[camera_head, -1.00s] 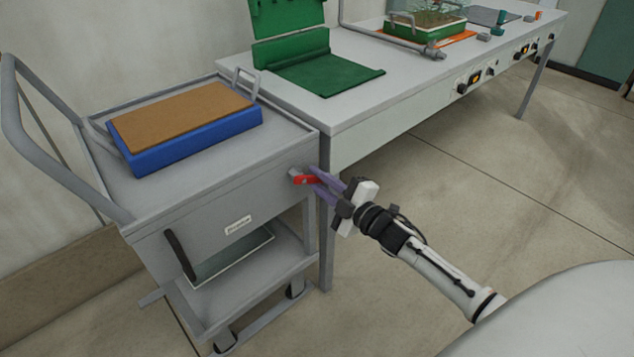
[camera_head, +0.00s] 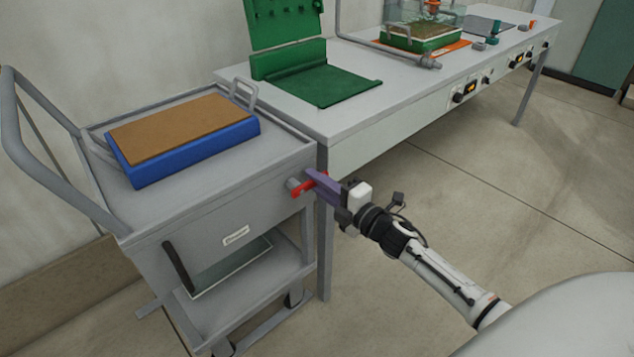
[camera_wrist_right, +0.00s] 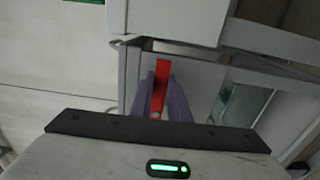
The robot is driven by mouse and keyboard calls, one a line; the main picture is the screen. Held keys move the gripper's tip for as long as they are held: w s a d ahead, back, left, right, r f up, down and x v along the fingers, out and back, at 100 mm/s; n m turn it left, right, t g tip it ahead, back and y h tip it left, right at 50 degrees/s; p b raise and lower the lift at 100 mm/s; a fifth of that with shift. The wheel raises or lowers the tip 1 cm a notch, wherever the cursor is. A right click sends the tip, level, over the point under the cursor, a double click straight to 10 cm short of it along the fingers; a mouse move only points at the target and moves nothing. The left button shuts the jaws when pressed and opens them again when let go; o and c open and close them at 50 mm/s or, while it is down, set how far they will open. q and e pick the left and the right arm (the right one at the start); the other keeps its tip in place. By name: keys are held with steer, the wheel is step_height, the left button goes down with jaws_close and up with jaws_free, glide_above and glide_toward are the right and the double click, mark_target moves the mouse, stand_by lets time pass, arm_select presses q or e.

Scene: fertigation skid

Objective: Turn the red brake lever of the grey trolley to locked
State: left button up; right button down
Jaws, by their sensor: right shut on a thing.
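The grey trolley (camera_head: 205,235) stands at the left in the head view. Its red brake lever (camera_head: 302,188) sits on a short grey pivot at the trolley's right front corner and slants up to the right. My right gripper (camera_head: 314,180) is shut on the lever, with its purple fingers covering part of it. In the right wrist view the red lever (camera_wrist_right: 160,88) lies between the two purple fingers (camera_wrist_right: 160,100). My left gripper is not in view.
A blue tray with a brown top (camera_head: 190,150) lies on the trolley. A grey bench (camera_head: 350,118) with a green stand (camera_head: 318,80) adjoins the trolley's right side. The floor (camera_head: 480,190) right of my arm is clear.

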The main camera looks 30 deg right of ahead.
steer(key=c, duration=1.7)
jaws_free()
steer(key=shift+s, duration=0.1)
steer(key=s, duration=0.3)
steer(key=s+d, duration=0.1)
steer(key=s, duration=0.2)
steer(key=s+p, duration=0.1)
steer(key=s, duration=0.3)
steer(key=shift+d, duration=0.3)
